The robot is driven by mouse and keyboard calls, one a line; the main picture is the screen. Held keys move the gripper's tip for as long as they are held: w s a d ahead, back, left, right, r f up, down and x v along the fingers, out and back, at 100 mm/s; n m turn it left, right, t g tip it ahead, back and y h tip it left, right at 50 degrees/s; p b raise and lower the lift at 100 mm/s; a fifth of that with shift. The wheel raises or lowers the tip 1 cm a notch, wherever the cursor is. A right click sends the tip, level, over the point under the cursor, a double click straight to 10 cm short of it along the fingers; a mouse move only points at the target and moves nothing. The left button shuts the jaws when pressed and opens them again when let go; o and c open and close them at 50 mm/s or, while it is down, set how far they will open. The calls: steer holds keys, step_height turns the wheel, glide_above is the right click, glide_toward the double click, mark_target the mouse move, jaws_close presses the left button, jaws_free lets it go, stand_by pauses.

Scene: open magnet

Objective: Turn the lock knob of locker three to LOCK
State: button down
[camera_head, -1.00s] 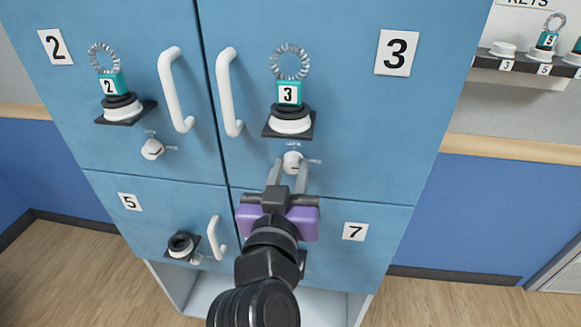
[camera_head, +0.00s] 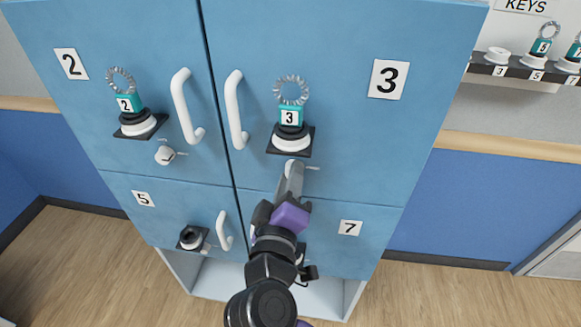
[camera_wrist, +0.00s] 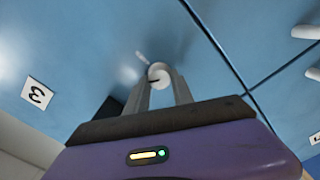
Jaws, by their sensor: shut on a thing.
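Locker three's blue door (camera_head: 350,130) bears a number 3 plate (camera_head: 388,80) and a white handle (camera_head: 235,110). Its small white lock knob (camera_head: 291,163) is below the black key shelf. My gripper (camera_head: 293,174) reaches up from below, its purple body rolled to one side, and its fingers are shut on the knob. In the wrist view the knob (camera_wrist: 158,70) shows as a pale disc between the tips of my gripper (camera_wrist: 159,84). The fingers partly hide the knob in the head view. The small marks beside it are too small to read.
A key with teal tag 3 (camera_head: 290,116) stands on the shelf just above the knob. Locker two's knob (camera_head: 165,155) and handle (camera_head: 187,106) are to the left. Doors 5 and 7 are below. A key rack (camera_head: 530,73) hangs at the upper right.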

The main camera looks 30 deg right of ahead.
steer(key=shift+f+n+p, duration=0.1)
steer(key=shift+n+p, duration=2.5)
steer(key=shift+n, duration=0.6)
steer(key=c, duration=1.1)
jaws_free()
steer(key=shift+a, duration=0.1)
steer(key=b+v, duration=0.2)
steer(key=v, duration=0.5)
steer(key=shift+s+a, duration=0.2)
steer(key=shift+s, duration=0.1)
